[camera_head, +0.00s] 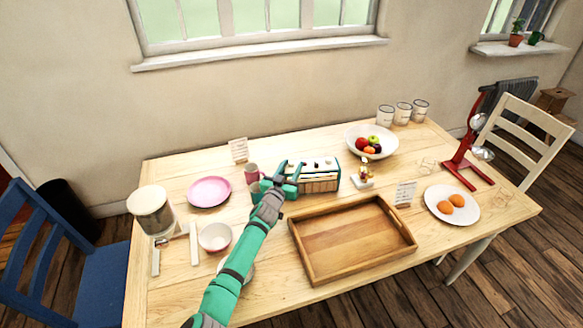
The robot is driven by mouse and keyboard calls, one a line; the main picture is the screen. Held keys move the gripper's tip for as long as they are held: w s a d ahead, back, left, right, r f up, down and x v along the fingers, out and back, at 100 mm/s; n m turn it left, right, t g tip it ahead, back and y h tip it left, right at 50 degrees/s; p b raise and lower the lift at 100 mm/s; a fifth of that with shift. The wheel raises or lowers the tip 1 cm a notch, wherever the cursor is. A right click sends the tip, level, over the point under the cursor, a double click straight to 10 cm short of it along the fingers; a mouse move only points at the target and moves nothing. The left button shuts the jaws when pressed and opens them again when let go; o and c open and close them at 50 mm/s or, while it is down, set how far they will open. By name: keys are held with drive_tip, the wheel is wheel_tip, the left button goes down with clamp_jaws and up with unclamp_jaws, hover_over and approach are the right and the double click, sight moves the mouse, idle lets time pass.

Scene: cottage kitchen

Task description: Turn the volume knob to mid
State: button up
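A small radio-like box (322,182) stands near the middle of the table. It has teal ends, a pale top with small dark spots, and a slatted wooden front. I cannot make out which part is the volume knob or how it is set; my gripper covers the box's left end. My arm reaches up from the bottom of the view, and my gripper (281,178) is at that left end. I cannot tell whether it touches the box. The fingers are too small and overlapped to show their opening.
A wooden tray (350,279) lies in front of the box. A pink mug (252,173) and pink plate (209,191) are to the left. A white bowl (215,237) sits left of my arm.

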drive_tip(key=shift+a, duration=0.8)
clamp_jaws()
drive_tip(key=shift+d+r+h, duration=0.1)
drive_tip(key=shift+d+h, duration=0.15)
drive_tip(key=shift+h, duration=0.05)
drive_tip(key=shift+m+g+h, duration=0.4)
drive_tip(key=shift+m+h, duration=0.1)
drive_tip(key=shift+m, duration=0.1)
drive_tip(key=shift+w+a+m+g+h, duration=0.2)
drive_tip(key=shift+m+g+h, duration=0.25)
drive_tip(key=shift+m+h, duration=0.25)
drive_tip(key=shift+w+a+m+g+h, duration=0.15)
drive_tip(key=shift+m+g+h, duration=0.35)
drive_tip(key=shift+h, duration=0.3)
drive_tip(key=shift+a+m+g+h, duration=0.2)
drive_tip(key=shift+m+g+h, duration=0.15)
drive_tip(key=shift+h, duration=0.15)
drive_tip(key=shift+f, duration=0.2)
